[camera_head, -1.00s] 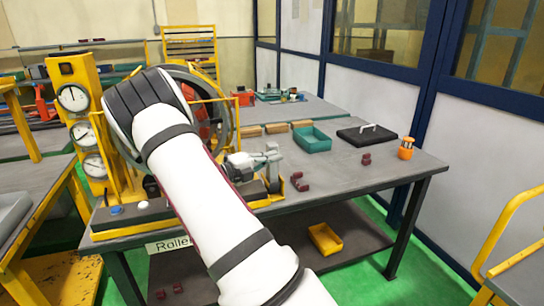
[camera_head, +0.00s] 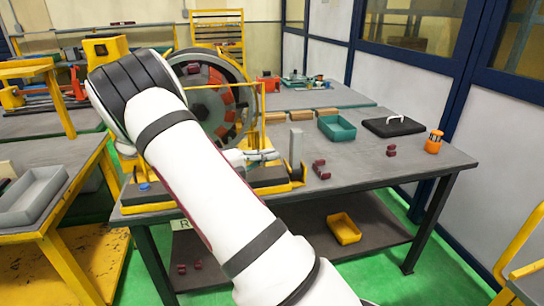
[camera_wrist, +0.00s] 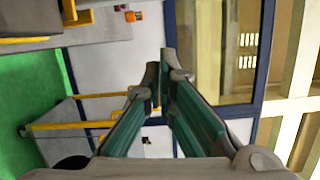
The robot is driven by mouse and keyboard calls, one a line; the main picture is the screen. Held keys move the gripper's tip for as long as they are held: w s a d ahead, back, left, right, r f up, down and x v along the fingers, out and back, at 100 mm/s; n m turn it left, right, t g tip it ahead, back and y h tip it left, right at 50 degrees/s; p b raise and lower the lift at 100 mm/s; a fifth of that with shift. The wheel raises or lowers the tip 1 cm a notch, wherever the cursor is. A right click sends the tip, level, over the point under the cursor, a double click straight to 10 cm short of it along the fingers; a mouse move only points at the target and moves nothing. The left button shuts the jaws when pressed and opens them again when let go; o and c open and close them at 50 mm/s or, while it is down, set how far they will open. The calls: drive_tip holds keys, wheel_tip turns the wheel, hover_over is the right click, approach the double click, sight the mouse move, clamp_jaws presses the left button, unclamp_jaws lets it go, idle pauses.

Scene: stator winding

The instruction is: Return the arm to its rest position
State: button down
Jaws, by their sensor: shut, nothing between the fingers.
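My white arm (camera_head: 215,190) rises from the lower right of the head view to its dark, ribbed joint at the upper left, in front of the workbench. I cannot make out my gripper in the head view. In the wrist view my gripper (camera_wrist: 163,82) has its green-padded fingers closed at the tips, with nothing held. It points towards the wall and window panels. The wrist picture is turned sideways.
Another bench with a grey tray (camera_head: 32,197) stands left.

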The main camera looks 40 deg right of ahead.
idle(0.4)
drive_tip(key=s+a+r+m+t+y, duration=0.3)
drive_tip(key=s+a+m+y, duration=0.2)
drive_tip(key=s+a+m, duration=0.3)
drive_tip(key=s+a+r+m+t+y, duration=0.3)
drive_tip(key=s+a+m+y, duration=0.3)
drive_tip(key=a+m, duration=0.6)
drive_tip(key=s+a+r+m+t+y, duration=0.3)
drive_tip(key=s+a+m+y, duration=0.3)
drive_tip(key=s+a+m, duration=0.4)
drive_tip(key=shift+r+m+t, duration=0.4)
drive_tip(key=shift+r+m, duration=0.3)
drive_tip(key=shift+r, duration=0.1)
